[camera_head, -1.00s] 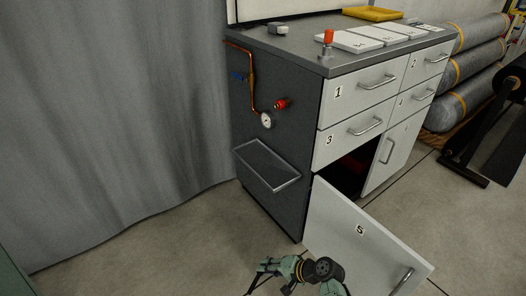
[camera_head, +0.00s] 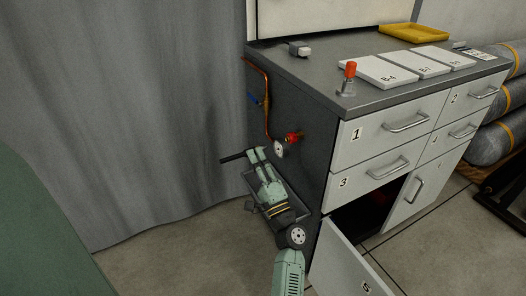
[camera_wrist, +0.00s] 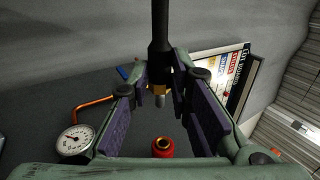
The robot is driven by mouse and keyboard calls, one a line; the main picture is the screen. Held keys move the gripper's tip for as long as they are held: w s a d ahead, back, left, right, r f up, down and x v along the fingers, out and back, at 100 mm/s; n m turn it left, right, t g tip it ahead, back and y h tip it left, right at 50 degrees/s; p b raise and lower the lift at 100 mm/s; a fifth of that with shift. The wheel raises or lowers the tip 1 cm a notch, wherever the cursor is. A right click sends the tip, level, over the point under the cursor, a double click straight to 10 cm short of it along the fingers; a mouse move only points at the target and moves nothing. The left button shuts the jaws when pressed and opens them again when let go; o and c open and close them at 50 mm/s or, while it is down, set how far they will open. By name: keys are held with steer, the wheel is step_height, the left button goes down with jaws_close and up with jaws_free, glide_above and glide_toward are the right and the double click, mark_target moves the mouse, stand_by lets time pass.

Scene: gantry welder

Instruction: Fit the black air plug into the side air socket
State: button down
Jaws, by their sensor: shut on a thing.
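The black air plug (camera_wrist: 158,42) sits between the fingertips of my gripper (camera_wrist: 158,72) in the wrist view. Its metal tip (camera_wrist: 159,98) points down in that picture, towards the red socket. In the head view my gripper (camera_head: 256,154) is at the cabinet's dark side, and the plug's black body (camera_head: 234,157) sticks out to the left. The red side air socket (camera_head: 293,137) is on that side panel, right of my gripper. It also shows in the wrist view (camera_wrist: 162,148), apart from the plug tip.
A round pressure gauge (camera_head: 279,150) and a copper pipe (camera_head: 267,112) with a blue valve handle (camera_head: 253,99) are close to the socket. A side rack (camera_head: 250,182) is partly hidden behind my arm. The lower door (camera_head: 345,270) of the cabinet hangs open. A grey curtain (camera_head: 130,110) is at left.

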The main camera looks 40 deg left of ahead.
steer(key=shift+w+d+r+p, duration=0.1)
steer(key=shift+w+d+p, duration=0.35)
steer(key=shift+w, duration=0.45)
steer(key=shift+w+d+r+p, duration=0.1)
steer(key=shift+w+d+p, duration=0.2)
steer(key=shift+w+p, duration=0.45)
steer(key=shift+w+d+r+p, duration=0.1)
steer(key=shift+w+d+p, duration=0.25)
steer(key=shift+w, duration=0.75)
steer(key=shift+d+f+b, duration=0.1)
steer(key=shift+b, duration=0.45)
steer(key=shift+w+d, duration=0.1)
steer(key=shift+w, duration=0.1)
steer(key=shift+w+d+b, duration=0.1)
steer(key=shift+w+b, duration=0.2)
steer(key=shift+b, duration=0.05)
steer(key=shift+w+d+b, duration=0.2)
steer(key=shift+w+b, duration=0.05)
steer(key=shift+w, duration=0.2)
steer(key=shift+w+d+b, duration=0.2)
steer(key=shift+w, duration=0.25)
